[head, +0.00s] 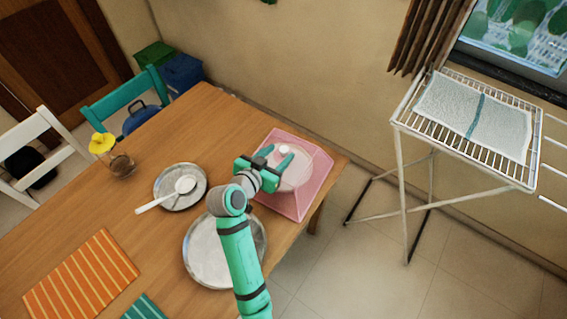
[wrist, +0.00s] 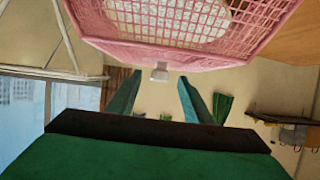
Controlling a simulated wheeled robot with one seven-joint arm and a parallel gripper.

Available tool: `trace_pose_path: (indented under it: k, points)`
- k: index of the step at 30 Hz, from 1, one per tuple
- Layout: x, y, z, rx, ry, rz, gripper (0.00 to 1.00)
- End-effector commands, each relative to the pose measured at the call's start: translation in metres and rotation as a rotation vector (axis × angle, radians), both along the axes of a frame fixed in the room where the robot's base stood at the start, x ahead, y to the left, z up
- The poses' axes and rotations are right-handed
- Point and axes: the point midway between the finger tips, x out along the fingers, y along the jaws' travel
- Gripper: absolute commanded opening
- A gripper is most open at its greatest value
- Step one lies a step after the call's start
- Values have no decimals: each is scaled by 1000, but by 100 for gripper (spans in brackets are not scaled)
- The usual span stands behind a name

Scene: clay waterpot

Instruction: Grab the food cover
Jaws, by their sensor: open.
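The food cover (head: 309,190) is a pink, box-like mesh cover with a white knob on top, standing at the right end of the wooden table. In the wrist view its pink mesh (wrist: 190,25) fills the top, and the pale knob (wrist: 160,72) shows between and just beyond the fingertips. My gripper (head: 281,157) is open over the cover near the knob; its two teal fingers (wrist: 159,80) lie either side of the knob in the wrist picture. I cannot tell whether they touch it. A round pale shape shows through the mesh. My arm hides part of the cover's left side.
A large metal plate (head: 202,256) lies close beside my arm. A smaller plate (head: 171,201) holds a white ladle (head: 165,195). A vase with a yellow flower (head: 122,165) stands farther left. A wire drying rack (head: 399,116) stands right of the table, across clear floor.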

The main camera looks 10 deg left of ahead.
Motion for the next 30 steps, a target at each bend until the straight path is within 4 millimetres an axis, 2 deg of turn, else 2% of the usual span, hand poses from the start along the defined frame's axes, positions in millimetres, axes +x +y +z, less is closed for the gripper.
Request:
trace_pose_path:
  k: [6,15,16,21,22,30]
  points:
    - [25,-8,-9,-1,0,-1,46]
    - [30,-10,-11,-1,-1,0,46]
    - [30,-10,-11,-1,-1,0,44]
    - [30,-9,-11,-1,-1,0,3]
    - [30,-9,-11,-1,-1,0,0]
    - [30,-9,-10,-1,-2,0,0]
